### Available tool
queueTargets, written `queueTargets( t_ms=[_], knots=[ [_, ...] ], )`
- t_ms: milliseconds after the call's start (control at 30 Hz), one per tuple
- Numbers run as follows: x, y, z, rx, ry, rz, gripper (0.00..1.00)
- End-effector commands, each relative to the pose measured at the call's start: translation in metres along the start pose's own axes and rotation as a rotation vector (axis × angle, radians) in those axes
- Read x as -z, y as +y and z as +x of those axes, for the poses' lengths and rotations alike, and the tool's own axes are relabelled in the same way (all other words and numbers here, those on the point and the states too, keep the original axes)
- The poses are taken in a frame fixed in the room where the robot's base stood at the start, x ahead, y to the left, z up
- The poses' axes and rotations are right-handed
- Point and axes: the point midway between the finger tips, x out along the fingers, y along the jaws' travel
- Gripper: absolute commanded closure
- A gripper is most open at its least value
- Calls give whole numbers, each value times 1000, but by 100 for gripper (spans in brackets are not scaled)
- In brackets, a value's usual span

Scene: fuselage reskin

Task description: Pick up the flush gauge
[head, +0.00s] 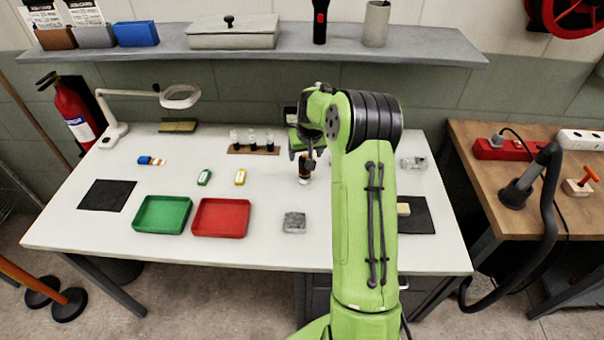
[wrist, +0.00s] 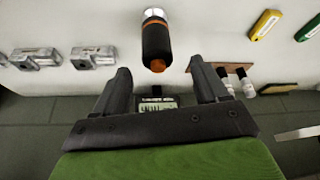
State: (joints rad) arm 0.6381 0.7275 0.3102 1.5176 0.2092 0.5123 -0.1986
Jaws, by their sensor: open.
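A black cylinder with an orange band, orange tip and silver end (wrist: 156,42), which looks like the flush gauge, stands on the white table. In the head view it (head: 305,175) shows just below my gripper (head: 307,153), partly hidden by it. In the wrist view my gripper (wrist: 160,70) is open and empty, its two dark fingers apart. The cylinder lies beyond the fingertips, roughly centred between them, with no visible contact.
A small boxy device with a display (wrist: 158,102) stands behind, toward the wall. A rack of vials (head: 253,149) is left of my gripper. Metal blocks (wrist: 93,57) are on the other side. Green (head: 162,215) and red (head: 221,218) trays and a grey block (head: 294,222) lie nearer the front.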

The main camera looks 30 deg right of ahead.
Motion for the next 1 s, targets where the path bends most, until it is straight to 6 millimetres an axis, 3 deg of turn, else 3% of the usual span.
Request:
queueTargets(
  t_ms=[33,467,733,1000],
  knots=[
    [-1,0,13,2,-1,0,27],
    [-3,3,79,1,-1,0,27],
    [-2,3,83,0,1,-1,27],
    [-2,3,83,0,1,-1,68]
  ],
)
